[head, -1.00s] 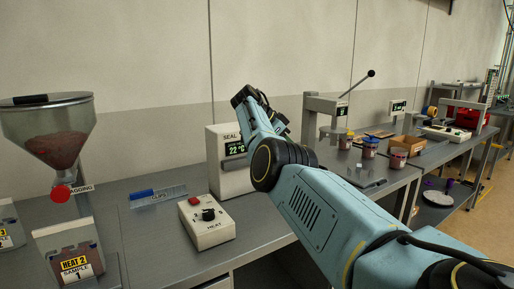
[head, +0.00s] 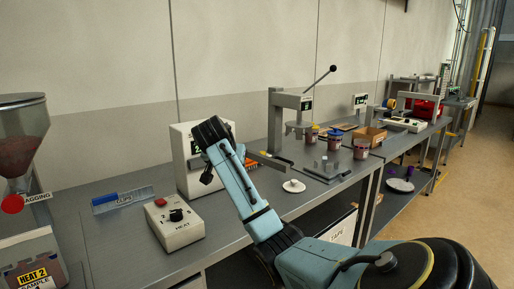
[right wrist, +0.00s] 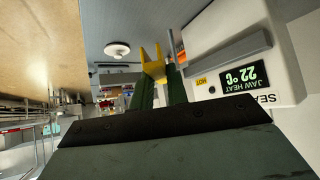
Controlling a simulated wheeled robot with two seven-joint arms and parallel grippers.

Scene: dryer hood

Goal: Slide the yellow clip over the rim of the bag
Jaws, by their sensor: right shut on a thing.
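The yellow clip (right wrist: 153,62) shows in the right wrist view as a forked yellow piece at my right fingertips. My right gripper (right wrist: 160,78) is shut on it, its two dark green fingers seen end-on past the black palm. In the head view my right arm is folded in front of the sealer, and its fingers and the clip are hidden. A bag (head: 32,258) labelled HEAT 2 SAMPLE stands upright at the lower left of the head view, cut off by the frame. My left gripper is not in view.
The sealer (head: 184,165) stands close behind my right arm; its box (right wrist: 262,75) and jaw bar flank the gripper. A heat control box (head: 174,224), blue clip holder (head: 122,198) and hopper (head: 22,145) stand left. A white disc (head: 293,186) lies right.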

